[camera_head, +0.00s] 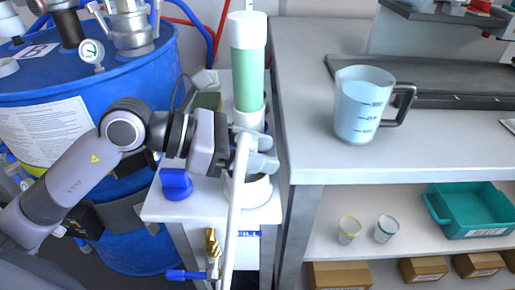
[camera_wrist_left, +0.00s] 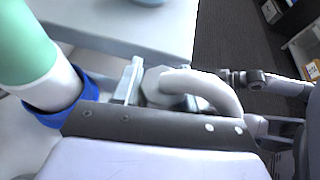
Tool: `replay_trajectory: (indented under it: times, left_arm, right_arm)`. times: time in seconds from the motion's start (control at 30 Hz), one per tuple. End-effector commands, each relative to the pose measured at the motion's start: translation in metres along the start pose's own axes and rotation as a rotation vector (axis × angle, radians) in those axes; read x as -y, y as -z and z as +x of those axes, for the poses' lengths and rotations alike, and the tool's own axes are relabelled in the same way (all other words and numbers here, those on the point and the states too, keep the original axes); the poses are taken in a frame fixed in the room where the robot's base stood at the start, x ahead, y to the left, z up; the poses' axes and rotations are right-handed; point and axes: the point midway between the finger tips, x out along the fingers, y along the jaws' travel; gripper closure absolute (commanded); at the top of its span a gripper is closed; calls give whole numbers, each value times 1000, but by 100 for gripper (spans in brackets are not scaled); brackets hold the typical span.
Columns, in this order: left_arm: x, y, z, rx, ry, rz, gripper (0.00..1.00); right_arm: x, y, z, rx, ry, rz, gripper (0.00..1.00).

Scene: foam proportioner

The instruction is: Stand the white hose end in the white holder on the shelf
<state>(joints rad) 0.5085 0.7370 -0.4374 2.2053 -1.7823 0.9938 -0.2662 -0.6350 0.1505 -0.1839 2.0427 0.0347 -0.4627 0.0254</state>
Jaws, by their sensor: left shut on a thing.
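My left gripper (camera_head: 258,152) is shut on the white hose end (camera_head: 241,160), in front of the green-and-white column. The white hose (camera_head: 230,235) hangs down from it past the shelf's front edge. The white holder (camera_head: 257,191), a short round cup, stands on the small white shelf (camera_head: 165,208) just below the gripper, which hides part of its rim. In the left wrist view the hose (camera_wrist_left: 212,90) bends beside the fingers (camera_wrist_left: 142,82). The hose's tip is hard to make out. My right gripper does not show clearly in either view.
The green column (camera_head: 247,80) rises close behind the gripper. A brass valve (camera_head: 212,243) hangs in front. A measuring jug (camera_head: 362,105) stands on the bench to the right.

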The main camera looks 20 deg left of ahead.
Motion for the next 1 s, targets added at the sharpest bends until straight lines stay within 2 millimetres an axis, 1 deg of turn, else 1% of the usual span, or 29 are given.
replay_trajectory:
  times: [0.23,0.27,0.3,0.63,1.0]
  left_arm:
    - [0,5,2,2,-1,1,99]
    - [0,4,2,2,-1,1,51]
    - [0,4,2,2,-1,1,47]
    - [0,6,0,-2,0,-1,47]
    - [0,6,-29,-2,-2,0,47]
  right_arm:
    - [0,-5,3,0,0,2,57]
    - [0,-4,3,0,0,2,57]
    - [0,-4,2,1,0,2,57]
    - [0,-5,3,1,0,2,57]
    - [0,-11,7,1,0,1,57]
